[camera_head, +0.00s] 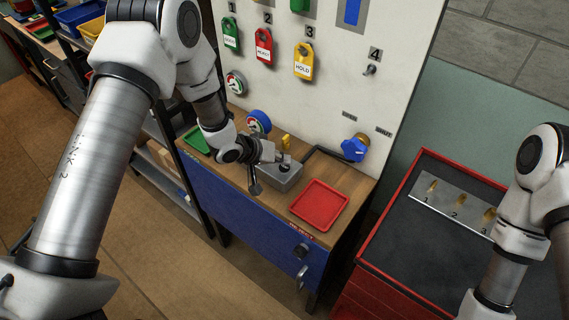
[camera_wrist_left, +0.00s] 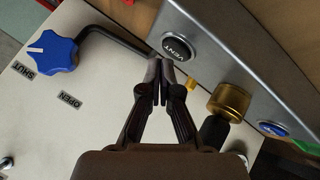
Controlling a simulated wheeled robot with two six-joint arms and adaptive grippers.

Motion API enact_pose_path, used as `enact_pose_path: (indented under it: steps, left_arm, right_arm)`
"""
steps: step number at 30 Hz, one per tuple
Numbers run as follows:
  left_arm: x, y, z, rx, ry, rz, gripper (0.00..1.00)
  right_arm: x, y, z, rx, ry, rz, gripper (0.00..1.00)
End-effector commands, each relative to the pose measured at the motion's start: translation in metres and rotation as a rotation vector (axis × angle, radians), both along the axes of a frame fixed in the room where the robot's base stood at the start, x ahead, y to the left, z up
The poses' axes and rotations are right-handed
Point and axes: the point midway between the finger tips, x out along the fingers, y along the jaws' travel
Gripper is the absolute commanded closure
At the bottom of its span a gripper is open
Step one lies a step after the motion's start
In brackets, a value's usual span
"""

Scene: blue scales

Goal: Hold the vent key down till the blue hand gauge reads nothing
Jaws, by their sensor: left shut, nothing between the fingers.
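The black round VENT key (camera_wrist_left: 179,47) sits on top of a grey metal box, which shows in the head view (camera_head: 287,178) on the wooden bench. My left gripper (camera_head: 281,157) is over the box, fingers together and empty. In the left wrist view its fingertips (camera_wrist_left: 161,66) are right at the key's edge; I cannot tell whether they touch or press it. The blue-rimmed hand gauge (camera_head: 258,121) stands behind the wrist, by the white panel; its reading is too small to make out. My right gripper is outside the frames.
A blue valve knob (camera_head: 354,149) sits at the panel's right, with SHUT and OPEN labels. A black bent pipe (camera_wrist_left: 112,38) runs from it to the box. A red tray (camera_head: 320,204) lies on the bench's right. A red cabinet (camera_head: 398,195) stands further right.

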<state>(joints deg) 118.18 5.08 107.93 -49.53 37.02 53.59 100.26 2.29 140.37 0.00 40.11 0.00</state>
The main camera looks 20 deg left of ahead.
Motion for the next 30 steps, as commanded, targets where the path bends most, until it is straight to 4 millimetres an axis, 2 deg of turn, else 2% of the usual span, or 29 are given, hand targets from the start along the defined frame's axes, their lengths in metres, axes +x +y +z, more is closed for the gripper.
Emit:
enact_pose_path:
  steps: [1,11,25,30]
  left_arm:
    - [0.000,0.000,0.005,0.000,0.000,0.000,1.00]
    - [0.000,0.000,0.004,0.000,0.000,0.000,1.00]
    - [0.000,0.000,0.050,0.000,-0.001,0.001,1.00]
    - [0.000,0.000,0.055,0.000,0.000,0.000,1.00]
  right_arm:
    - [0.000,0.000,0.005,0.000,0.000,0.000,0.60]
    - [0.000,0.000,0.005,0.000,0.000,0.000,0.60]
    - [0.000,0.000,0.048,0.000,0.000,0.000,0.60]
    - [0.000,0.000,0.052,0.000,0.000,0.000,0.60]
